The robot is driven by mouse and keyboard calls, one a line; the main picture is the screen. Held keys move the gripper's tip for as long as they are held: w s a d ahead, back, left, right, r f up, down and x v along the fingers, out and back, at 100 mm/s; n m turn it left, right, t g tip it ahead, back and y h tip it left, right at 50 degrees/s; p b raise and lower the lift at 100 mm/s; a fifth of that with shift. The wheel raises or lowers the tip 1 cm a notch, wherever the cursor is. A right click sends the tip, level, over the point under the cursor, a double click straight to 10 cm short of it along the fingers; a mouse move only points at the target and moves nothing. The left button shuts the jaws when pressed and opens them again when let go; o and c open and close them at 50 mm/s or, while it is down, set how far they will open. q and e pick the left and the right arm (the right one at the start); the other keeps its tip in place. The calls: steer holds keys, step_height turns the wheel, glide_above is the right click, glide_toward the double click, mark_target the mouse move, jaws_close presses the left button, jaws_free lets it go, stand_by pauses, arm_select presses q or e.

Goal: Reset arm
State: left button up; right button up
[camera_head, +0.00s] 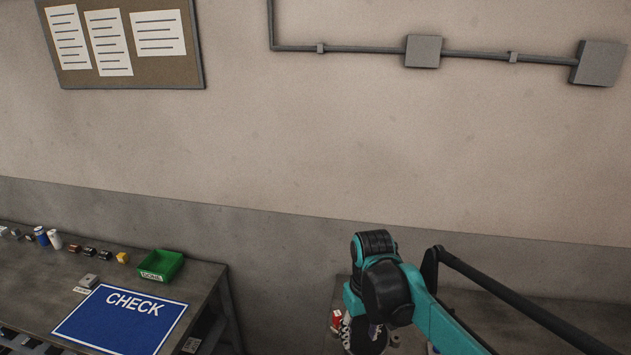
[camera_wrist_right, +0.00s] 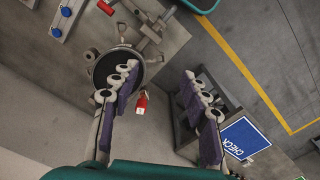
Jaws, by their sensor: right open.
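My right gripper (camera_head: 366,335) is low in the head view, pointing down, partly hidden by its own wrist. In the right wrist view my right gripper (camera_wrist_right: 160,88) shows its two purple-padded fingers spread wide apart with nothing between them. A small red item with a white label (camera_wrist_right: 141,104) lies beyond the fingers, apart from them. A round dark part (camera_wrist_right: 104,72) on a grey surface is partly hidden behind the left finger. My left gripper is in neither view.
A workbench (camera_head: 205,275) at left holds a blue CHECK mat (camera_head: 120,322), a green bin (camera_head: 162,265) and several small parts. The wrist view also shows the CHECK mat (camera_wrist_right: 243,138) and a yellow floor line (camera_wrist_right: 240,65). The wall ahead has a notice board (camera_head: 120,75).

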arm_select(q)
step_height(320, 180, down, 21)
steer(key=b, duration=2)
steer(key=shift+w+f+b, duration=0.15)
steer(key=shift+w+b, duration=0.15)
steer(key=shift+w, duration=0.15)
arm_select(e)
steer(key=s+d+f+m+t, duration=0.1)
steer(key=s+d+f+t, duration=0.1)
steer(key=f, duration=0.5)
steer(key=s+d+f+m+t, duration=0.1)
steer(key=s+d+f+t, duration=0.1)
steer(key=s+f, duration=0.3)
steer(key=s+d+f+m+t, duration=0.1)
steer(key=s+d+f+t, duration=0.2)
steer(key=f, duration=0.7)
steer(key=shift+s+d+m, duration=0.25)
steer(key=shift+d+m, duration=0.05)
steer(key=shift+d, duration=0.05)
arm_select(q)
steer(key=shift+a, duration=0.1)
